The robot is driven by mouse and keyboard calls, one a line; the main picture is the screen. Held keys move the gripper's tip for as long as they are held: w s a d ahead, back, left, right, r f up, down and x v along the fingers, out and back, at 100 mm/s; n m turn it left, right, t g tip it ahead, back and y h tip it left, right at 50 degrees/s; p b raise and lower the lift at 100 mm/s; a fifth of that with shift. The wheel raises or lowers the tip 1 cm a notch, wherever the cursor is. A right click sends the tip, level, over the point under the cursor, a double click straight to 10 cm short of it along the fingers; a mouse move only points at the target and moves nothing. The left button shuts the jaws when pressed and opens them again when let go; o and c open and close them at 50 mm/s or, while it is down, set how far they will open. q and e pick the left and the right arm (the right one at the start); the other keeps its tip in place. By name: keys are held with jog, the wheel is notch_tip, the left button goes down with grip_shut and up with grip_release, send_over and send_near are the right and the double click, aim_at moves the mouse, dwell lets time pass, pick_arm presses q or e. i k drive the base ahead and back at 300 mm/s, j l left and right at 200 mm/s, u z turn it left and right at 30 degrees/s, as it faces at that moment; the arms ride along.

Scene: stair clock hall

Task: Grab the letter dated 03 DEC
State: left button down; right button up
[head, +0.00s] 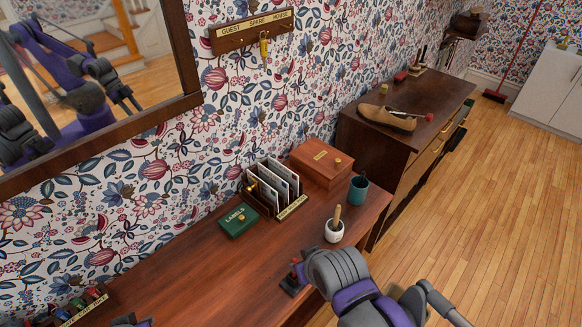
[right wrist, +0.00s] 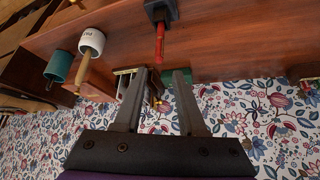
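Several white letters (head: 285,176) stand upright in a dark letter rack (head: 262,204) on the wooden desk, by the wall. A small label plate is on the rack's front. I cannot read a date on any letter. Part of the rack (right wrist: 124,84) shows in the right wrist view, partly hidden by a finger. My right gripper (right wrist: 159,76) is open, with nothing between its fingers. In the head view my right arm is at the desk's front edge, nearer than the rack and apart from it; its fingers are hidden there. Only a small part of my left arm shows at the bottom edge.
A green LABELS box (head: 238,221) sits left of the rack and a brown wooden box (head: 322,163) behind right. A teal cup (head: 358,189), a white pot (head: 334,232) with a wooden handle, and a red-handled stamp (right wrist: 160,40) stand nearby. The desk's left-middle is clear.

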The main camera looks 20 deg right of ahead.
aim_at(285, 173)
jog(key=i+l, duration=0.1)
jog(key=l, duration=0.25)
jog(key=i+l, duration=0.15)
jog(key=l, duration=0.15)
jog(key=i+l, duration=0.1)
jog(key=l, duration=0.25)
jog(key=i, duration=0.25)
